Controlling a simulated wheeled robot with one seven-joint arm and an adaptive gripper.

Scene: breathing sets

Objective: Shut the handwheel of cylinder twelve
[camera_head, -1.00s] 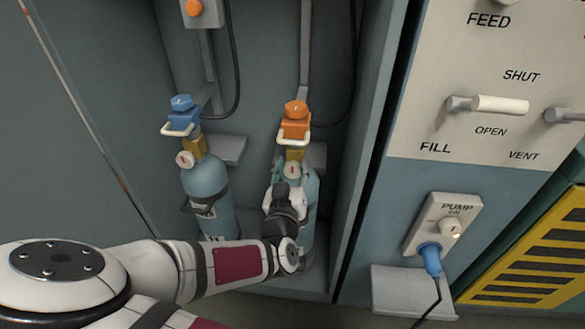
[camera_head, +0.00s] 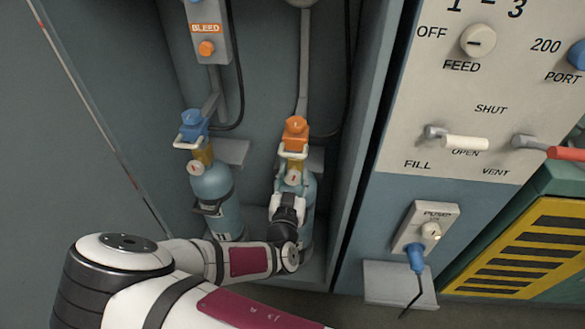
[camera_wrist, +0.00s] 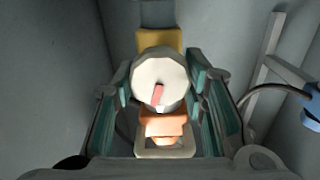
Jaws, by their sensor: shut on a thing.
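Two blue cylinders stand in the recess. The left cylinder (camera_head: 211,190) seems to carry an 11; the right cylinder (camera_head: 308,190), probably twelve, has its label hidden behind my arm. The right cylinder's round cream handwheel (camera_wrist: 160,82) has a red mark, tilted slightly off vertical in the wrist view. It shows small in the head view (camera_head: 294,177), below an orange connector (camera_head: 295,133). My gripper (camera_wrist: 163,88) is shut on this handwheel, with one teal-lined finger on each side. The finger contact itself is partly hidden.
The left cylinder has a blue connector (camera_head: 194,126) and its own handwheel (camera_head: 195,169). Recess walls stand close on both sides. On the right are a panel with levers (camera_head: 465,142), a pump switch box (camera_head: 425,229) with a blue plug, and a yellow-black grille (camera_head: 520,250).

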